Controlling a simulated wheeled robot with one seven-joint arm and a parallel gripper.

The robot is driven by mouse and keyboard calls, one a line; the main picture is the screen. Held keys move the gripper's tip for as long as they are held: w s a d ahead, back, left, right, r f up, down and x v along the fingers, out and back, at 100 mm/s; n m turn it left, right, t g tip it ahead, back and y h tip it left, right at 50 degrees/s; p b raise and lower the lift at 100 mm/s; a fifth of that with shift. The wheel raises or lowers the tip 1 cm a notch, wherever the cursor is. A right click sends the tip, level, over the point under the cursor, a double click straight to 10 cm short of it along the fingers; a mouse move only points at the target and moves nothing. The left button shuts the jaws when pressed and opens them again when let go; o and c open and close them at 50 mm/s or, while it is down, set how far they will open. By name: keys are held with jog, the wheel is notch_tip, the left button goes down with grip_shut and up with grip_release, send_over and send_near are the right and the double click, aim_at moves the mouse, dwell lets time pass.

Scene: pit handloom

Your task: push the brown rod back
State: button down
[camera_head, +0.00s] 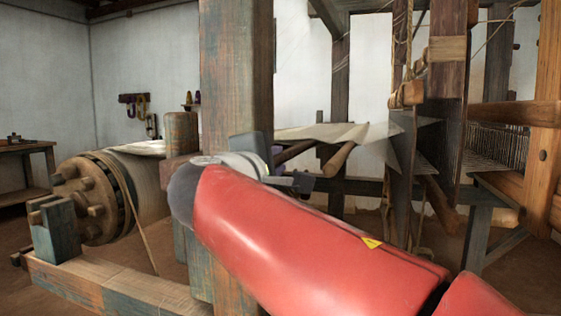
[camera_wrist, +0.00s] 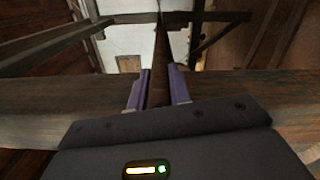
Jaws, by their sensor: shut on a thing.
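In the wrist view a dark brown rod (camera_wrist: 161,58) runs away from me, up the middle of the picture. My gripper (camera_wrist: 160,82) is shut on it, with one purple finger on each side of its near part. The rod's near end is hidden by the gripper body. In the head view my red arm reaches in from the lower right, and my gripper is mostly hidden behind the wrist and the post. I cannot tell for sure which rod in the head view is the held one.
A thick wooden beam (camera_wrist: 60,105) crosses the wrist view behind my fingers. In the head view a tall post (camera_head: 236,80) stands close beside my wrist. A cloth roller (camera_head: 95,195) is at the left.

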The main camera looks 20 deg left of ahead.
jog(key=c, duration=1.3)
grip_release()
jog(key=shift+a, duration=0.25)
jog(key=shift+s, duration=0.1)
jog(key=s+b, duration=0.1)
jog(key=s, duration=0.6)
jog(key=shift+s+a, duration=0.3)
jog(key=shift+s, duration=0.1)
